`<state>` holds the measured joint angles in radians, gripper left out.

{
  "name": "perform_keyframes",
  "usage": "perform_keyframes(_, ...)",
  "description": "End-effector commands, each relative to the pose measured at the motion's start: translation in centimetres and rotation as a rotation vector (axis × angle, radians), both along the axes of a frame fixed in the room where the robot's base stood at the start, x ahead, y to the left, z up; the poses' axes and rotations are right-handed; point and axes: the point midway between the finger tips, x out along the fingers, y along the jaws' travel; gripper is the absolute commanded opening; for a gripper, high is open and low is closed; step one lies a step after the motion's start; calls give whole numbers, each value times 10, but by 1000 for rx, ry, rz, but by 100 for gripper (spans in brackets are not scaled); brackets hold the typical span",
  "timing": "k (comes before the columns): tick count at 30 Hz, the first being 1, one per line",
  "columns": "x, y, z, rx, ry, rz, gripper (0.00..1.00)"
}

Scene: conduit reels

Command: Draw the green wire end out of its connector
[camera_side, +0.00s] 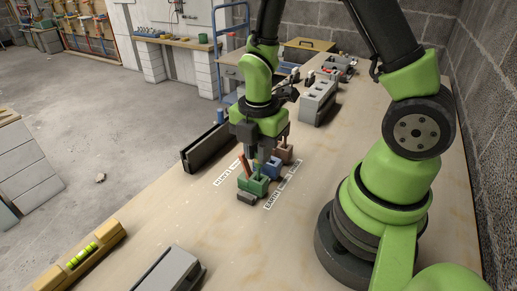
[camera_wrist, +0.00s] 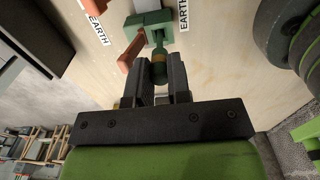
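The green connector (camera_side: 252,185) sits on the bench below my gripper (camera_side: 265,156). In the wrist view, the connector (camera_wrist: 150,18) is at the top, with its orange lever (camera_wrist: 130,52) sticking out and raised at the left. The green wire end (camera_wrist: 160,68), with a yellowish band, lies between my two fingers (camera_wrist: 163,80) and points at the connector. The fingers press close on both sides of it and appear shut on it. The wire's tip meets the connector's front; how deep it sits is hidden.
A blue connector (camera_side: 270,165) and a brown connector (camera_side: 283,154) stand just behind the green one. EARTH labels (camera_side: 273,192) flank the row. A dark channel (camera_side: 207,148) lies left, a grey block (camera_side: 318,100) behind.

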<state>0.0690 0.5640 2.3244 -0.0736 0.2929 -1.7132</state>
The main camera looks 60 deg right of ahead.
Motion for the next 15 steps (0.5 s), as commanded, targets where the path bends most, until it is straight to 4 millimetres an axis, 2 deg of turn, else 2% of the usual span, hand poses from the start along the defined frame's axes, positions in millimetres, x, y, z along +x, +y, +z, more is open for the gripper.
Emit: perform_keyframes(15, 1, 0, 5, 0, -2, 0, 0)
